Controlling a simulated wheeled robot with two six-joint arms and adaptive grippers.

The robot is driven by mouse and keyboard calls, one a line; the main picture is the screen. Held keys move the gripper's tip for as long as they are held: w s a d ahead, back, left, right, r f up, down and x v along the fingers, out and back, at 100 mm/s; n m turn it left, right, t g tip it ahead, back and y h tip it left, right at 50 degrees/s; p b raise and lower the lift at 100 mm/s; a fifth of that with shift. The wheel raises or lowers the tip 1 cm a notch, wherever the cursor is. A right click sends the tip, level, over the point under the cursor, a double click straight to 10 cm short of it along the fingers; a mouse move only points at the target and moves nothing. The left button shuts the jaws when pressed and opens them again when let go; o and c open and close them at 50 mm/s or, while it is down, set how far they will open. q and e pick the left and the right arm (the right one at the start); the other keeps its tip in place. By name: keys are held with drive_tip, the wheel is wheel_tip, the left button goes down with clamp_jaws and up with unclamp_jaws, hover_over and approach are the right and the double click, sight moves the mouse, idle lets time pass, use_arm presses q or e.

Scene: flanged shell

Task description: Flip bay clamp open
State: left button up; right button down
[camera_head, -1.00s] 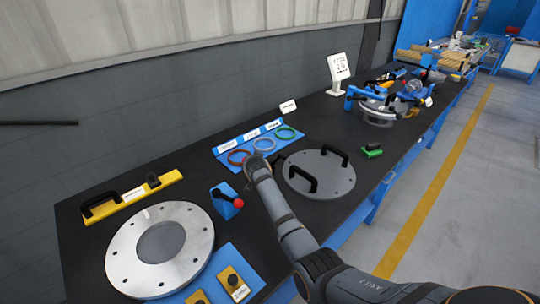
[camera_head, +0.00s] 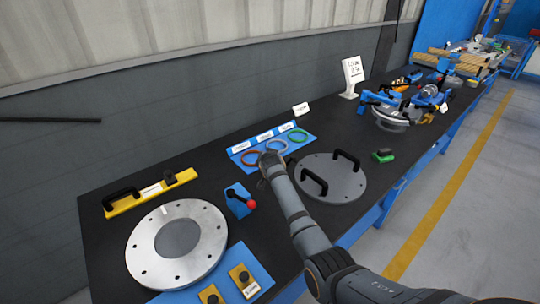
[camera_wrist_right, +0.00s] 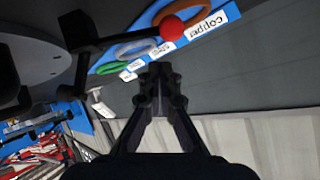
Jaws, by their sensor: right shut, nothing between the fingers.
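The clamp is a blue block (camera_head: 237,203) on the dark bench with a black lever ending in a red ball (camera_head: 251,205). It stands between the flanged metal ring and the rings' blue tray. In the right wrist view the red ball (camera_wrist_right: 172,27) is close, at the end of the black lever (camera_wrist_right: 125,40). My left gripper is not in view.
A grey cover with black handles (camera_head: 345,180) lies right of my arm.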

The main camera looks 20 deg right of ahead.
use_arm(q)
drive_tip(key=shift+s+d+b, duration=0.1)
drive_tip(key=shift+b, duration=0.75)
use_arm(e)
drive_tip(key=a+v, duration=0.1)
drive_tip(key=v, duration=0.9)
drive_tip(key=shift+r, duration=0.3)
